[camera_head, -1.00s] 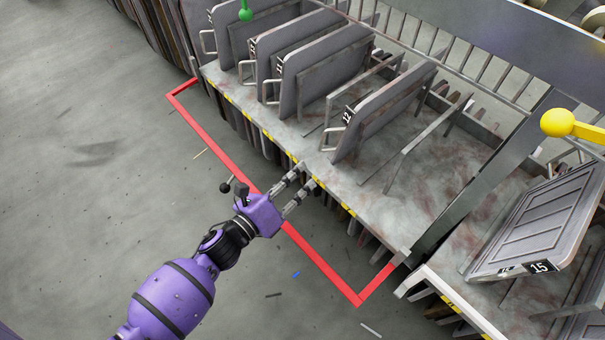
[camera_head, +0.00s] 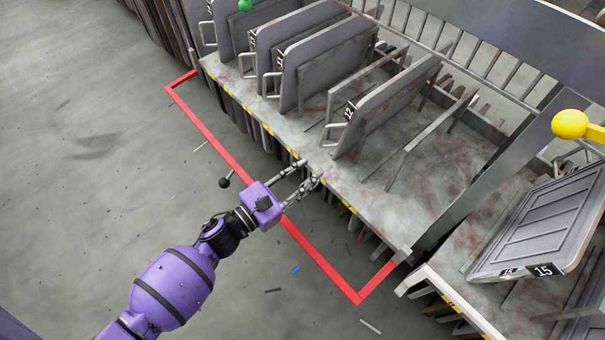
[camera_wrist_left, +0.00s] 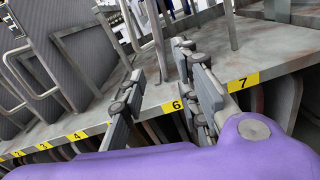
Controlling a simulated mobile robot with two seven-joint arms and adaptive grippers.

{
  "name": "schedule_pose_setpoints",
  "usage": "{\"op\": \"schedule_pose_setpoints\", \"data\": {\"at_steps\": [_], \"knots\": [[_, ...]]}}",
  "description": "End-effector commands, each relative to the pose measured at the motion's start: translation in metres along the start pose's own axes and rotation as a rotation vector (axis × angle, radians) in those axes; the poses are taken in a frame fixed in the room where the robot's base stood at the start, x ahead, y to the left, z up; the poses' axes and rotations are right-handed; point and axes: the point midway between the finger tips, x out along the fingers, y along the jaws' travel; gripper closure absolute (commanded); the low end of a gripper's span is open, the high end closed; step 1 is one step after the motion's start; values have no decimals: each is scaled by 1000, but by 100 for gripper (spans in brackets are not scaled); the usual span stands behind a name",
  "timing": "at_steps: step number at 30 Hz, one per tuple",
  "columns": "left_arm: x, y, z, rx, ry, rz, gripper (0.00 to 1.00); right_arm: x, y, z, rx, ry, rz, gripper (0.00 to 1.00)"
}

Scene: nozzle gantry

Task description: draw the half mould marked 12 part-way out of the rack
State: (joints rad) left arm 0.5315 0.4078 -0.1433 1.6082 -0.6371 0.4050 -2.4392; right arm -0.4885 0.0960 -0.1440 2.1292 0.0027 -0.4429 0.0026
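The half mould marked 12 (camera_head: 388,106) is a grey upright plate in the rack (camera_head: 400,200), with a black-and-white number plate and a bar handle (camera_head: 328,136) on its front edge. Its number is not readable in the left wrist view. My left gripper (camera_head: 312,172) is at the rack's front edge, in front of and apart from that handle. It is empty. In the left wrist view its fingers (camera_wrist_left: 158,66) stand apart, over the yellow label 6. My right gripper is not in view.
Other plates (camera_head: 325,65) stand left of mould 12. A slanted plate marked 15 (camera_head: 540,222) stands at the right, beyond a grey post. A red frame (camera_head: 330,268) borders the floor before the rack. A yellow ball-ended part (camera_head: 570,124) shows at right.

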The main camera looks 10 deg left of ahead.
Motion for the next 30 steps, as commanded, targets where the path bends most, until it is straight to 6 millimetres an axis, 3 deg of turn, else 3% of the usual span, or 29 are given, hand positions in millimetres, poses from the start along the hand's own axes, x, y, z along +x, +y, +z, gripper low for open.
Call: {"op": "schedule_pose_setpoints", "data": {"at_steps": [18, 30], "knots": [[102, 0, 0, 0, -2, -1, 70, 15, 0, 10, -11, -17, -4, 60], [116, 0, 0, 0, 0, 0, 70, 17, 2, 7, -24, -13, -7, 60]]}}
